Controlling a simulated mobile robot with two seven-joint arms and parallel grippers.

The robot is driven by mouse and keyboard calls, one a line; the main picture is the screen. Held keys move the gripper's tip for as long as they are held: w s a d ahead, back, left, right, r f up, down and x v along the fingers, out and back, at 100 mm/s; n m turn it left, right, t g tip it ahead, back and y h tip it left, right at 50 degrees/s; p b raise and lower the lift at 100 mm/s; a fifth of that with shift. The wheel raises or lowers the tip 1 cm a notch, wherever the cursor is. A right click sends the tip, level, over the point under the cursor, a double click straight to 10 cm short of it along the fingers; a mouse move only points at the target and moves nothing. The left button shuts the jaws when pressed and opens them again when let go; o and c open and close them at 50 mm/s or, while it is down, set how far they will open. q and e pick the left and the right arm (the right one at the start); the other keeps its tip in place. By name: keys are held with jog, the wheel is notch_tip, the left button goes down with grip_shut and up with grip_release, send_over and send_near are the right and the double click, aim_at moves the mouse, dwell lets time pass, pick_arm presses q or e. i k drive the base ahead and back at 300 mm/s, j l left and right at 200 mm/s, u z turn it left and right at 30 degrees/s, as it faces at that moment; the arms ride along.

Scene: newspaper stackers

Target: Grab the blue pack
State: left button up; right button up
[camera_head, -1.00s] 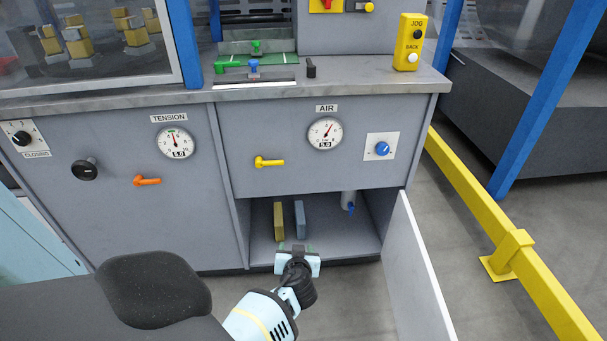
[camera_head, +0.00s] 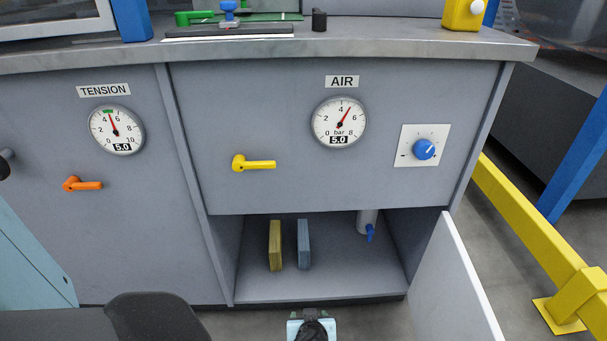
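The blue pack (camera_head: 304,244) is a thin grey-blue slab standing upright on the floor of the open lower compartment (camera_head: 350,283). A similar yellow pack (camera_head: 275,245) stands upright just left of it, with a narrow gap between them. My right gripper (camera_head: 312,313) shows at the bottom edge, in front of the compartment and apart from both packs. Its fingers are too foreshortened to tell whether they are open. My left gripper is out of view.
An open grey door (camera_head: 452,285) bounds the compartment at the right. A pipe with a blue valve (camera_head: 369,232) hangs inside, right of the packs. The yellow handle (camera_head: 253,164) sticks out above. A yellow rail (camera_head: 535,235) runs at the right.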

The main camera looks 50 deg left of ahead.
aim_at(302, 233)
jog(key=i+j, duration=0.2)
jog(key=j, duration=0.15)
jog(key=i+j, duration=0.2)
jog(key=j, duration=0.15)
jog(key=i+j, duration=0.2)
jog(key=j, duration=0.15)
